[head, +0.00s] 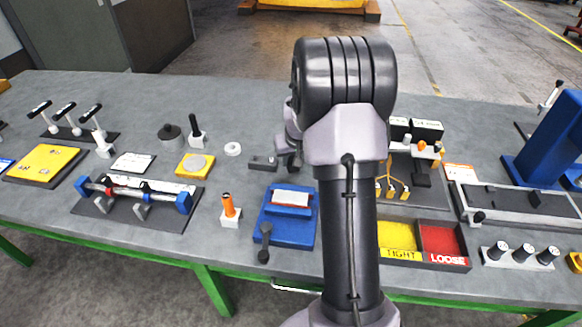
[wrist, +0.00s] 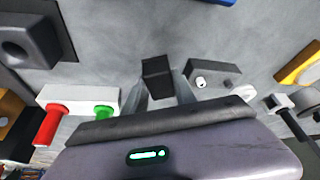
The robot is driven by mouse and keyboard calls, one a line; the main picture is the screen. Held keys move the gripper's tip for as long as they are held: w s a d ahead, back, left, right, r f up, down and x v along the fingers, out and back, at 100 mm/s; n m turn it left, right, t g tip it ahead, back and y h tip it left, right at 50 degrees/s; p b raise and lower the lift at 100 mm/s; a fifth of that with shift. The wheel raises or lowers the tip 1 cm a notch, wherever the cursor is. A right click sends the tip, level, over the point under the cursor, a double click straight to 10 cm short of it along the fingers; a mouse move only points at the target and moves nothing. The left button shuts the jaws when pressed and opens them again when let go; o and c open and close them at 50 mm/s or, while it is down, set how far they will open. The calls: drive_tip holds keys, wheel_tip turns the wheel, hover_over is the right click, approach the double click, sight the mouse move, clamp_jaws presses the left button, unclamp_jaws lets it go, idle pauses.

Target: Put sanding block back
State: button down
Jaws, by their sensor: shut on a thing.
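My gripper (wrist: 160,92) is shut on a small dark block, which looks like the sanding block (wrist: 157,78), and holds it between the fingertips in the wrist view. In the head view my gripper (head: 291,158) is partly hidden behind my arm, and the block cannot be made out clearly. A low grey holder (wrist: 212,80) with small round features on top lies just right of the held block in the wrist view. It also shows left of my gripper in the head view (head: 263,162). Whether the block touches the bench cannot be told.
A white stand (wrist: 78,97) with red and green pegs is left of my gripper in the wrist view. A blue fixture (head: 288,230) lies in front. A white ring (head: 233,149) and a black-handled tool (head: 195,132) stand left. Bare grey bench (head: 250,110) lies behind.

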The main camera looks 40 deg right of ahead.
drive_tip(key=shift+f, duration=0.8)
drive_tip(key=shift+r, duration=0.15)
drive_tip(key=c, duration=1.3)
unclamp_jaws()
